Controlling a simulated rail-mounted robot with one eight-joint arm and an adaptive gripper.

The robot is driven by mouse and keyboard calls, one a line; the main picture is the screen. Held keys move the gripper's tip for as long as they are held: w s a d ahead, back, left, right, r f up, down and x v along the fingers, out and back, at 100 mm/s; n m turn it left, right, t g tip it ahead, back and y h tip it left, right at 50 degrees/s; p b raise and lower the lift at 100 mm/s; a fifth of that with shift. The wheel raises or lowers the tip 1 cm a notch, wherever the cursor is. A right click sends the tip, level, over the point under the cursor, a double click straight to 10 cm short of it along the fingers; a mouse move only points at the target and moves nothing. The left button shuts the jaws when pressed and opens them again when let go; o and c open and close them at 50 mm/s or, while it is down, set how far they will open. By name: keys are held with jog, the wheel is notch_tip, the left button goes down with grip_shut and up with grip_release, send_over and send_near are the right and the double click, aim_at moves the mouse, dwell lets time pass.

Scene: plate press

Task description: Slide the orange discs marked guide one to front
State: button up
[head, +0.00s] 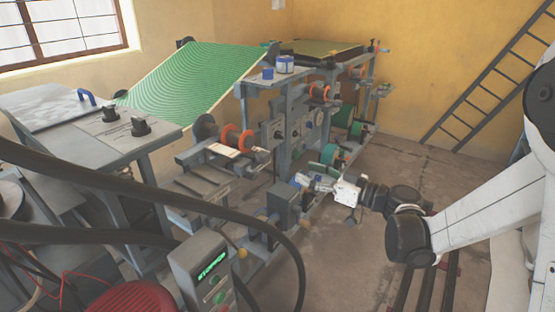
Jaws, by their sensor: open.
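A pair of orange discs (237,138) sits on a shaft at the near side of the press, left of the middle. A white tag (222,150) lies just below them; its writing is too small to read. More orange discs (320,93) are on a shaft farther back, and another orange part (357,72) is beyond. I cannot tell which are marked guide one. My gripper (306,182) is open, low in front of the press frame, to the right of and below the nearer discs and apart from them. Whether it touches the frame is unclear.
Green rollers (330,155) and grey frame posts stand close to my gripper. A grey box (284,203) is just below left. A control box (202,270) with a lit display and black cables fill the foreground.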

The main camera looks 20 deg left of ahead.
aim_at(268, 158)
jog(key=b+x, duration=0.2)
jog(key=x, duration=1.2)
jog(key=shift+d, duration=0.1)
grip_shut()
